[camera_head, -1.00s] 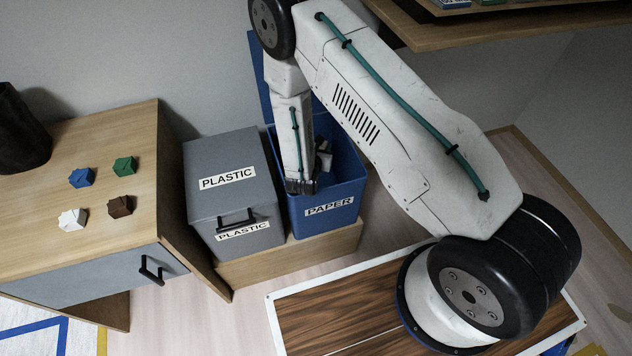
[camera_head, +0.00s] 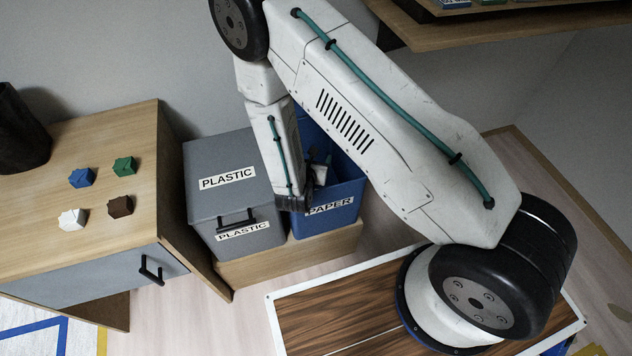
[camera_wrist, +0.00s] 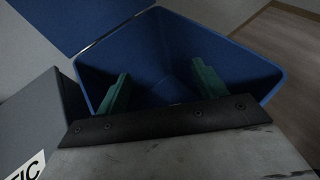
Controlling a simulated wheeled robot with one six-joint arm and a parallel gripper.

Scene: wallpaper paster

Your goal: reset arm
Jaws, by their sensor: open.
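My gripper (camera_wrist: 161,85) shows in the wrist view with two green fingers wide apart and nothing between them. It points at the open blue paper bin (camera_wrist: 172,45), whose inside looks empty between the fingers. In the head view my forearm hangs down in front of the blue bin (camera_head: 340,205), and its lower end is by the bin's front left rim. The fingers are not clear in the head view. A small whitish and dark shape shows at the bin's mouth there, and I cannot tell whether it is part of my gripper.
A grey plastic bin (camera_head: 222,160), lid closed, stands left of the blue bin on a wooden plinth (camera_head: 290,258). A wooden cabinet (camera_head: 40,225) holds blue, green, white and brown pieces and a dark pot (camera_head: 20,135). A wooden shelf (camera_head: 480,28) is at upper right.

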